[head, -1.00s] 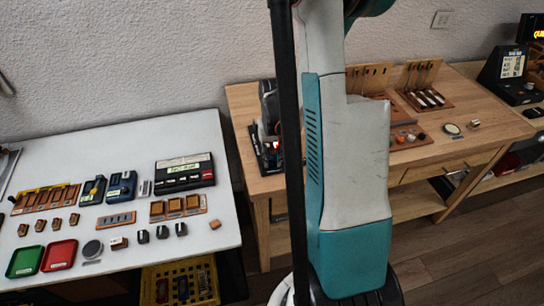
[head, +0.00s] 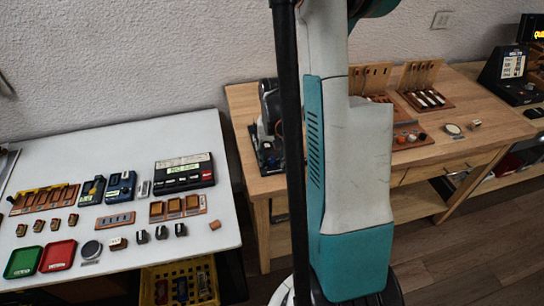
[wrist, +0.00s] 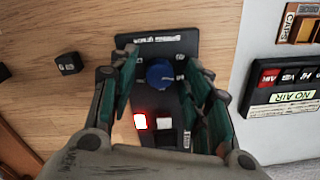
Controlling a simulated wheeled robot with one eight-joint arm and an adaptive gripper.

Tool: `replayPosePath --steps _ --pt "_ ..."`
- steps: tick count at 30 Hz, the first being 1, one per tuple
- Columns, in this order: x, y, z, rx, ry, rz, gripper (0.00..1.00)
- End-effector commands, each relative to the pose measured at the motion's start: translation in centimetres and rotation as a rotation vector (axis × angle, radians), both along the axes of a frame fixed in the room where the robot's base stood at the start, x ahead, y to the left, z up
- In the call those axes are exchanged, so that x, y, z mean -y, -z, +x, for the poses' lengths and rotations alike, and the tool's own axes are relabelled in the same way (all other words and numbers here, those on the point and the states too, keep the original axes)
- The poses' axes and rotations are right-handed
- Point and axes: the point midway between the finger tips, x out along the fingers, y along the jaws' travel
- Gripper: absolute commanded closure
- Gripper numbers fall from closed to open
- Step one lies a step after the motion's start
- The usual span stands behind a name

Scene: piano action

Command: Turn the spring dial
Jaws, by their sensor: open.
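The spring dial is a blue round knob (wrist: 158,73) on a black panel (wrist: 158,45) with white lettering, seen in the wrist view. The panel lies on the wooden bench. My gripper (wrist: 157,66) is open, with one finger on each side of the knob. I cannot tell whether either finger touches it.
A small black block (wrist: 68,63) lies left of the panel. The white table (head: 120,140) stands to the left with trays and parts, including a black box labelled "NO AIR" (wrist: 285,97). Wooden racks (head: 420,85) stand farther right on the bench.

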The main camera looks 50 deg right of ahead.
Motion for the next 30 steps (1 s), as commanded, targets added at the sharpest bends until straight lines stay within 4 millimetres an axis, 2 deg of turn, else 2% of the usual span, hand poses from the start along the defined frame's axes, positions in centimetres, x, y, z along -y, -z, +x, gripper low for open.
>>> replayPosePath --steps 5,8,21,25,30 --pt "0.0 -0.5 0.0 0.000 0.000 0.000 0.55" --pt "0.0 -1.6 0.0 0.000 0.000 0.000 0.55" --pt "0.1 -9.6 -0.2 0.000 0.000 0.000 0.55" --pt "0.2 -11.1 -0.1 0.000 0.000 0.000 0.55" --pt "0.2 -11.9 -0.2 0.000 0.000 0.000 0.55"
